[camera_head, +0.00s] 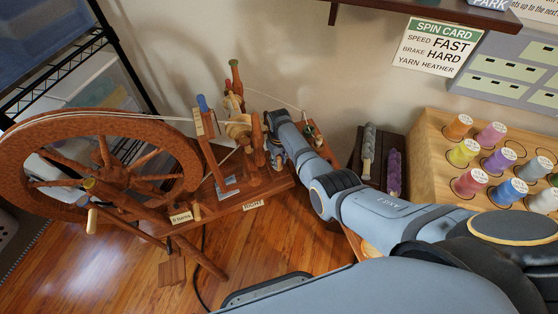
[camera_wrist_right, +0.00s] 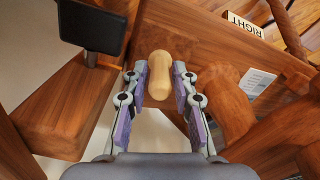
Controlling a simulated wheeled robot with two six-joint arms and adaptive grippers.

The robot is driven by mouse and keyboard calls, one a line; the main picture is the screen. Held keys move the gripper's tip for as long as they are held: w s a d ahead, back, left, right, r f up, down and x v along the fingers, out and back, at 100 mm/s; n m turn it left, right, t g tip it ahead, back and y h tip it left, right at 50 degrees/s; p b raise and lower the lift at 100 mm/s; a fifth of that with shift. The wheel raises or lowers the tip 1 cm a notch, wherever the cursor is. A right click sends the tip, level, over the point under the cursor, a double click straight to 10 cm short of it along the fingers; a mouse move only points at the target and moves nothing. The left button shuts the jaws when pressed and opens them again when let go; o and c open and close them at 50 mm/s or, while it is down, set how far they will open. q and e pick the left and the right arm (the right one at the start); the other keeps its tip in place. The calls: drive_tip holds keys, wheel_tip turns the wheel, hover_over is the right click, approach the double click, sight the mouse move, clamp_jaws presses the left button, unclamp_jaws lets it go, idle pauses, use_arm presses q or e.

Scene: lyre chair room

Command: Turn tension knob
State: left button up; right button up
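The spinning wheel has a big reddish-brown drive wheel (camera_head: 104,166) and a wooden base with a "RIGHT" label (camera_head: 253,205). In the right wrist view a pale, rounded wooden knob (camera_wrist_right: 160,72), apparently the tension knob, stands out from a reddish-brown beam (camera_wrist_right: 205,50). My right gripper (camera_wrist_right: 160,82) has one purple-padded finger on each side of the knob. The gaps are very small, and contact is unclear. In the head view my right gripper (camera_head: 272,128) is at the right end of the wheel's frame, and the knob there is hidden. My left gripper is not in view.
Turned wooden posts (camera_wrist_right: 235,108) stand close to the right of my right gripper. A dark flat pedal-like part (camera_wrist_right: 92,27) is at upper left. A thread rack (camera_head: 430,150) and a dark crate with skeins (camera_head: 375,165) lie right. A spin card (camera_head: 440,45) hangs on the wall.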

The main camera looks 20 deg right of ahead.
sight(279, 158)
drive_tip(key=shift+o, duration=1)
wheel_tip(279, 158, up, 12)
